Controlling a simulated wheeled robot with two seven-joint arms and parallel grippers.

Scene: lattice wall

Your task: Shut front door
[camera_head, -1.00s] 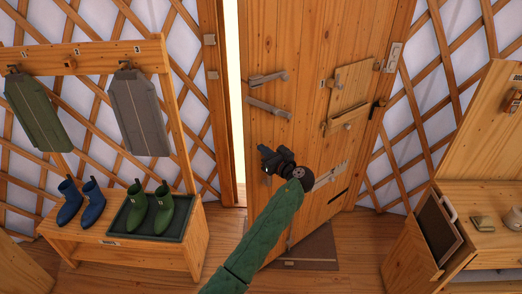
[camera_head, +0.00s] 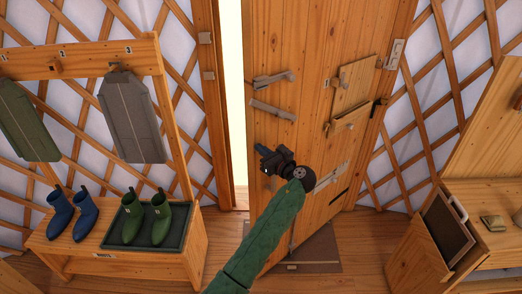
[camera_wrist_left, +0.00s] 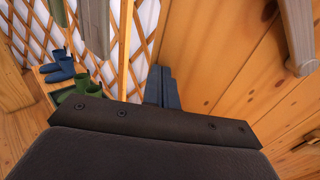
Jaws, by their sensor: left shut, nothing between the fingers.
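The front door (camera_head: 310,100) is a wooden plank door standing ajar, with a bright gap (camera_head: 235,100) between its left edge and the door frame (camera_head: 209,60). A lever handle (camera_head: 273,79) and a bar (camera_head: 272,110) sit near that left edge. My left gripper (camera_head: 262,151) is shut and empty, in front of the door's left part below the handle. In the left wrist view its blue-grey fingers (camera_wrist_left: 161,88) are together beside the door face (camera_wrist_left: 240,75); I cannot tell whether they touch it. My right gripper is not in view.
A rack with hanging garments (camera_head: 130,115) and a bench with blue boots (camera_head: 73,212) and green boots (camera_head: 148,218) stands left. A mat (camera_head: 310,255) lies under the door. A cabinet (camera_head: 425,245) with an open front stands right.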

